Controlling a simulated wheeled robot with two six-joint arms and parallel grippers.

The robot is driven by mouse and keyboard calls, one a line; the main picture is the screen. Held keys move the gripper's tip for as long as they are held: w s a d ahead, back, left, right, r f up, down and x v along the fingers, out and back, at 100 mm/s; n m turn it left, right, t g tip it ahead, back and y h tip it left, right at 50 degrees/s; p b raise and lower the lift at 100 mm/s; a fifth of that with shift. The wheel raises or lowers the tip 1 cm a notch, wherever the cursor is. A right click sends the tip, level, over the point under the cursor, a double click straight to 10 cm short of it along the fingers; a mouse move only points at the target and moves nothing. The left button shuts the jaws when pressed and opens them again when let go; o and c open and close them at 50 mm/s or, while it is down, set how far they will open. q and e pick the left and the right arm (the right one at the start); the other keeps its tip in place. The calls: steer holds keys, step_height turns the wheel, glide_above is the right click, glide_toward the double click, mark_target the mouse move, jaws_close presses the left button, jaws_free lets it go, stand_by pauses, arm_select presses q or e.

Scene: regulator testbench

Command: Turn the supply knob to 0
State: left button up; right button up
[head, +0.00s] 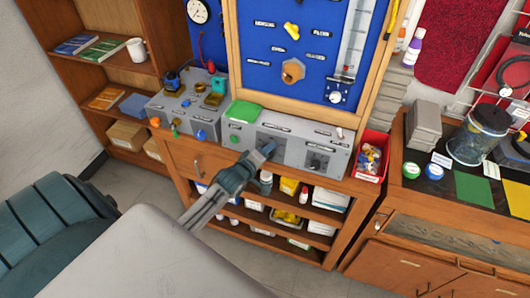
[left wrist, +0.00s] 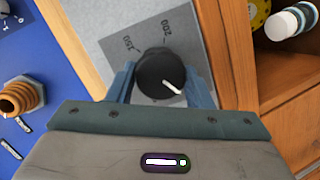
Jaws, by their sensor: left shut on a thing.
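A round black knob (left wrist: 160,72) with a white pointer line sits on a grey dial plate (left wrist: 120,28) in the left wrist view. The marks 150 and 200 show on the plate; the pointer points to the lower right of that picture, away from both. My left gripper (left wrist: 160,88) is shut on this knob, one blue finger on each side. In the head view my left gripper (head: 266,151) reaches the front of the grey bench panel (head: 290,138), and its fingers hide the knob. The knob's name label is not readable. My right gripper is not in view.
A green pad (head: 243,111) lies on the panel. A second grey unit (head: 185,105) with fittings stands to its left, a red bin (head: 371,158) to its right. A blue tool board (head: 300,45) rises behind. Open shelves (head: 285,232) with bottles and boxes are below.

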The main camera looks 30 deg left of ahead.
arm_select(q)
steer(key=shift+f, duration=0.15)
steer(key=o, duration=1)
steer(key=shift+b+v, duration=1.45)
steer(key=shift+v, duration=4)
